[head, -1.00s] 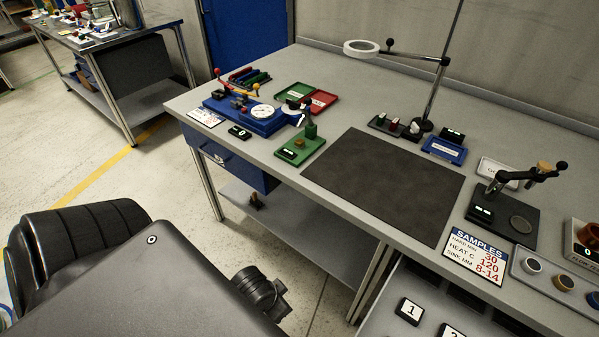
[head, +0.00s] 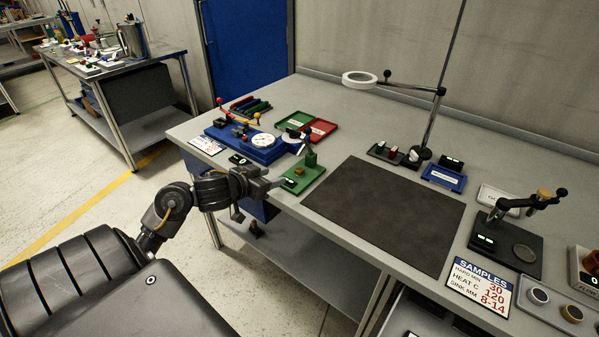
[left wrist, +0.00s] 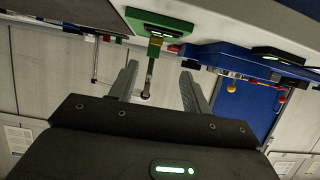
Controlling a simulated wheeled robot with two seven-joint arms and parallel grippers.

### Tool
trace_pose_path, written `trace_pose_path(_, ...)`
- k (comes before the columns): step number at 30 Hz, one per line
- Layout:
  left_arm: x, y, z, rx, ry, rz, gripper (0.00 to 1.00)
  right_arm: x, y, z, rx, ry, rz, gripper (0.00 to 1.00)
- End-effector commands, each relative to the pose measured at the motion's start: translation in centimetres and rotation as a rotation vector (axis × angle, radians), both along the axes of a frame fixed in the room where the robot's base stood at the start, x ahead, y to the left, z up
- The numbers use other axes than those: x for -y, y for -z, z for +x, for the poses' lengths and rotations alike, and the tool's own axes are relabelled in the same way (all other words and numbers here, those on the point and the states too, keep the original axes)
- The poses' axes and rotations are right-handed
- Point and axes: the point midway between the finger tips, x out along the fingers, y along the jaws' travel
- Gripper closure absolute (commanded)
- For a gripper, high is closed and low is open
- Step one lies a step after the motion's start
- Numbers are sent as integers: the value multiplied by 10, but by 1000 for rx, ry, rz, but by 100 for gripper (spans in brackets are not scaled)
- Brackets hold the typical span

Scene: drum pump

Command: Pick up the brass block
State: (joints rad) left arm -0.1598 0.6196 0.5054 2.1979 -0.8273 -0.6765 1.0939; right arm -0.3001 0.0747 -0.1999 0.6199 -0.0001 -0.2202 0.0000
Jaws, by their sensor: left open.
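A small brass-coloured block (head: 299,171) sits on the flat base of the green instrument (head: 309,178) near the bench's left front edge. In the left wrist view, where the scene shows upside down, the block (left wrist: 155,41) appears against the green instrument (left wrist: 170,22), beyond my fingertips. My left gripper (head: 283,182) reaches in from the left at the bench edge, just short of the green base. Its two fingers (left wrist: 158,72) are apart with nothing between them, and the block lies roughly in line with the gap. My right gripper is not in view.
A blue instrument with a white dial (head: 262,141) stands just left of the green one, with a small black display (head: 240,159) before it. Green and red trays (head: 318,129) lie behind. A dark mat (head: 385,210) covers the clear bench to the right.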

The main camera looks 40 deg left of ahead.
Motion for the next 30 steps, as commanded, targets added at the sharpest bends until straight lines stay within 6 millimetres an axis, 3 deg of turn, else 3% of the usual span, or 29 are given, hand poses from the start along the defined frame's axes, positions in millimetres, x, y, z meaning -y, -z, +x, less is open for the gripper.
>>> trace_pose_path(12, 0, 20, 46, 0, -2, -4, 52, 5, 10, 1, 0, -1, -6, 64)
trace_pose_path(21, 1, 24, 57, -1, -1, -2, 52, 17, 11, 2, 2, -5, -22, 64)
trace_pose_path(30, 6, 40, 94, -2, -3, -1, 52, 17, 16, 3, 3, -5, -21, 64)
